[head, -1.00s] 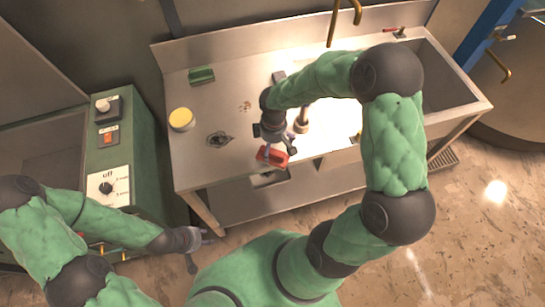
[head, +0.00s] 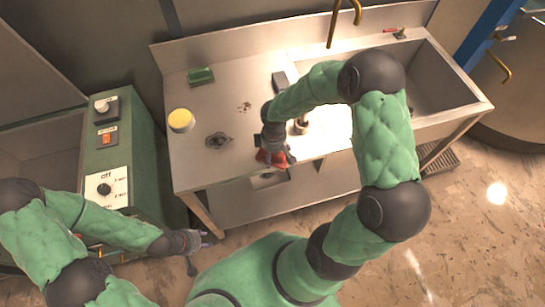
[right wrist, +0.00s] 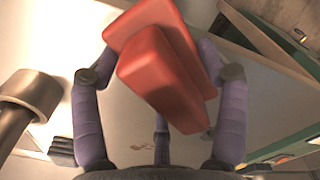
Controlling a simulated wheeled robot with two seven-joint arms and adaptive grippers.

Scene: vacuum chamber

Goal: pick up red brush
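The red brush (head: 265,157) is near the front edge of the steel counter, partly hidden by my right gripper (head: 277,154). In the right wrist view the red brush (right wrist: 165,70) lies between the purple fingers of my right gripper (right wrist: 160,65). The fingers are spread on both sides of it, with a gap at the left finger; contact on the right is unclear. My left gripper (head: 197,250) is open and empty, low beside the counter's front left leg, away from the brush.
The steel counter (head: 205,165) carries a green block (head: 200,76), a yellow-topped container (head: 180,120), a dark grey item (head: 218,141) and an upright cylinder (head: 301,126). A sink (head: 440,85) is at right. A green control cabinet (head: 120,155) stands at left.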

